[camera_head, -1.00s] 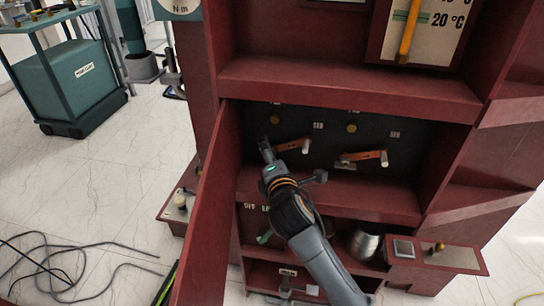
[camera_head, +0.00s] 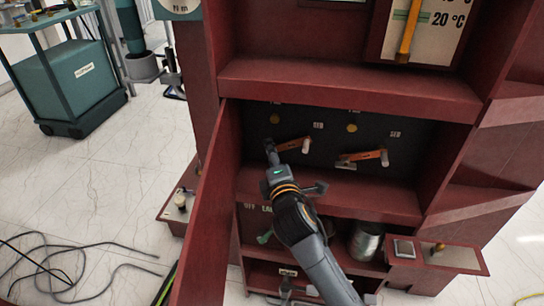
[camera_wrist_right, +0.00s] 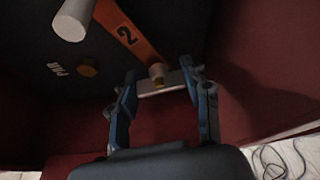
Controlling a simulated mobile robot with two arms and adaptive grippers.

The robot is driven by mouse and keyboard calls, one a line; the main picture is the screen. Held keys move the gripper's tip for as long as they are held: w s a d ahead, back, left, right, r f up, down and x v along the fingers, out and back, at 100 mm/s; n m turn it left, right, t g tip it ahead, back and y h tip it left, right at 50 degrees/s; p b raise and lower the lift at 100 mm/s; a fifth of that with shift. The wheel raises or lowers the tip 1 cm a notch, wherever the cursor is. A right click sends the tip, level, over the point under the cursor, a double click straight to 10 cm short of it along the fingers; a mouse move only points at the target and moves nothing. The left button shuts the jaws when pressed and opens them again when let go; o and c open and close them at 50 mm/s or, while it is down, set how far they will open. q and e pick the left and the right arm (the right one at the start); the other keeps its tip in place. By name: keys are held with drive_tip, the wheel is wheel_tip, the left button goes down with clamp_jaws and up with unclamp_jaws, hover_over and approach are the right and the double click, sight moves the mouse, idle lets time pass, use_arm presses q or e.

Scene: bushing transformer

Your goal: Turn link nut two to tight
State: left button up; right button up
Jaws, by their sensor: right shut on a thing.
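An orange link marked 2 (camera_wrist_right: 128,35) has a pale handle (camera_wrist_right: 75,20) at one end and a small brass-coloured nut (camera_wrist_right: 156,69) at the other. My right gripper (camera_wrist_right: 161,84) is shut at the nut end, its fingers on either side of a light grey bar-like piece at the nut. In the head view the same orange link (camera_head: 291,145) is the left of two on the dark panel (camera_head: 335,130). There my right gripper (camera_head: 270,148) reaches its left end and hides the nut. My left gripper is not in view.
A second orange link (camera_head: 363,156) with a pale handle sits to the right. A red shelf (camera_head: 360,195) lies below the panel, and an open red door (camera_head: 208,235) stands close left of my arm. A metal can (camera_head: 366,240) stands in the lower compartment.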

drive_tip(key=shift+f+m+b, duration=0.2)
drive_tip(key=shift+m+b, duration=0.2)
drive_tip(key=shift+m, duration=0.3)
use_arm(q)
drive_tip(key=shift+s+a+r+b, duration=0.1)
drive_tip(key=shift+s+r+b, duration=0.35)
drive_tip(key=shift+b, duration=0.35)
use_arm(e)
drive_tip(key=shift+r+m+t, duration=0.1)
drive_tip(key=shift+m+t, duration=0.6)
drive_tip(key=shift+m, duration=0.5)
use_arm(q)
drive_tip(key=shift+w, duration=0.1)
use_arm(e)
drive_tip(key=o, duration=1.2)
drive_tip(key=s, duration=0.4)
drive_tip(key=s+d, duration=0.1)
drive_tip(key=s, duration=0.2)
drive_tip(key=s+d, duration=0.1)
drive_tip(key=s, duration=0.3)
drive_tip(key=shift+s+d+f, duration=0.15)
drive_tip(key=shift+s+f, duration=0.15)
drive_tip(key=shift+s, duration=0.05)
drive_tip(key=shift+c, duration=0.5)
